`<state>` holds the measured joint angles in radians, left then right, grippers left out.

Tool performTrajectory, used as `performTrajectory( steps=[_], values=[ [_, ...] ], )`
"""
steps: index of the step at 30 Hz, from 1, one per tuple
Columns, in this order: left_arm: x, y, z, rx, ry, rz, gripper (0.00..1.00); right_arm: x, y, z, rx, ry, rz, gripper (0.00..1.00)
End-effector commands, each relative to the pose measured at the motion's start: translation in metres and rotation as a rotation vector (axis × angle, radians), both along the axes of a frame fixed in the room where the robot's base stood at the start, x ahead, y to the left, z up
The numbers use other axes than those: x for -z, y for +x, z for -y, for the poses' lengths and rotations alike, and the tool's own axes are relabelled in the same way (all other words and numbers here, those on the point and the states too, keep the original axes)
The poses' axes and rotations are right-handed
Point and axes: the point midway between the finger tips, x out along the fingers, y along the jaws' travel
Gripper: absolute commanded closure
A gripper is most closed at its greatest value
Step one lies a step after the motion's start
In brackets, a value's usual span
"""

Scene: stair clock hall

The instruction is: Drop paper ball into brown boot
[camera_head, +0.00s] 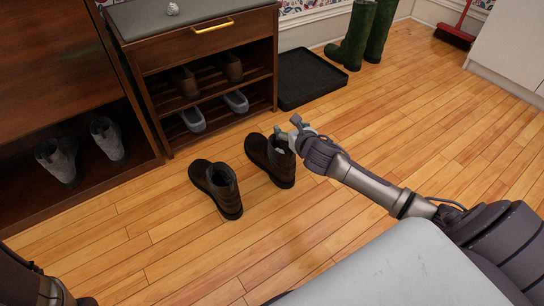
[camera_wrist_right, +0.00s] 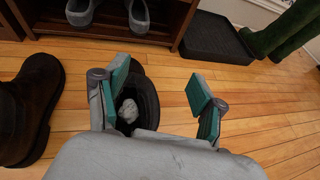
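Two dark brown boots stand upright on the wooden floor, the left boot (camera_head: 216,188) and the right boot (camera_head: 284,176). My right gripper (camera_head: 296,127) is over the right boot, and its fingers (camera_wrist_right: 162,90) are spread wide with nothing between them. In the right wrist view a crumpled pale paper ball (camera_wrist_right: 128,111) shows inside the opening of that boot (camera_wrist_right: 148,100), apart from the fingers. The other boot (camera_wrist_right: 32,105) stands to the left there. Another crumpled pale ball (camera_head: 172,8) lies on the bench top. Only part of my left arm shows; its gripper is out of view.
A wooden shoe bench (camera_head: 196,40) with a grey top holds shoes on its shelves. A black tray (camera_head: 308,80) lies beside it. Green boots (camera_head: 352,38) and a red broom (camera_head: 455,34) stand farther back. The floor at right is clear.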

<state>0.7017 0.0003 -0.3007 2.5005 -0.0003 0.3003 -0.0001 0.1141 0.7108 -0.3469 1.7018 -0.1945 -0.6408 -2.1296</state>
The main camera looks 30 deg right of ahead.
Motion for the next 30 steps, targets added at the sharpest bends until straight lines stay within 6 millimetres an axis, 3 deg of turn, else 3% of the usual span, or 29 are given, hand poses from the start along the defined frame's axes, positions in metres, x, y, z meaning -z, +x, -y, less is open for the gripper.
performTrajectory(
  steps=[11,24,30],
  values=[
    [0.000,0.001,0.000,0.000,-0.001,-0.004,0.60,-0.004,-0.010,-0.001,-0.001,-0.003,-0.001,0.31],
    [0.000,0.001,0.000,0.000,0.000,-0.002,0.60,-0.036,-0.089,-0.017,-0.003,-0.003,-0.003,0.31],
    [0.000,0.001,0.000,0.000,0.000,-0.002,0.60,-0.044,-0.107,-0.020,-0.001,-0.002,-0.001,0.31]
  ],
)
